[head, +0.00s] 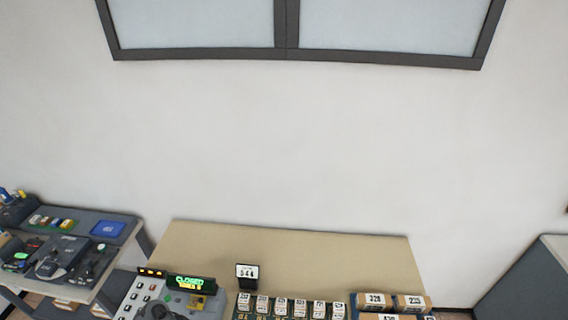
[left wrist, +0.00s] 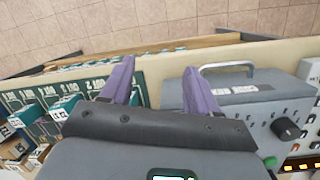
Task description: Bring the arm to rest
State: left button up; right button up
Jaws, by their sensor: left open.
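My left gripper (left wrist: 158,68) shows in the left wrist view. Its two purple fingers are spread apart with nothing between them, above the edge of the beige table (left wrist: 152,62). A grey box with a handle and knobs (left wrist: 245,90) is right of the fingers, and dark green numbered racks (left wrist: 62,92) are to the left. Neither gripper shows in the head view. My right gripper is in no view.
In the head view the beige table (head: 290,245) carries a console with a green CLOSED display (head: 190,283), a small number sign (head: 246,272), numbered cards (head: 290,305) and brown boxes (head: 392,302). A grey cart (head: 75,250) stands left. The table's back is clear.

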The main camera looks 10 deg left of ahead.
pick_arm(q)
jog(key=s+d+f+h, duration=0.1)
jog(key=s+d+f, duration=0.2)
jog(key=s+d, duration=0.35)
jog(key=s+d+f+h, duration=0.1)
jog(key=s+d+f, duration=0.3)
jog(key=s+d, duration=0.3)
jog(key=s+d+r+t+h, duration=0.1)
jog(key=s+d+r+t, duration=0.1)
jog(key=s+d+r, duration=0.4)
jog(key=w+a+r+n+t+y, duration=0.1)
jog(key=a+r, duration=0.4)
jog(key=r, duration=0.6)
jog(key=w+a+r+n+t+y, duration=0.1)
jog(key=a+r, duration=0.4)
jog(key=r, duration=0.7)
jog(key=w+t+y, duration=0.1)
jog(key=w+t, duration=0.1)
jog(key=shift+w, duration=0.4)
jog(key=shift+r, duration=0.1)
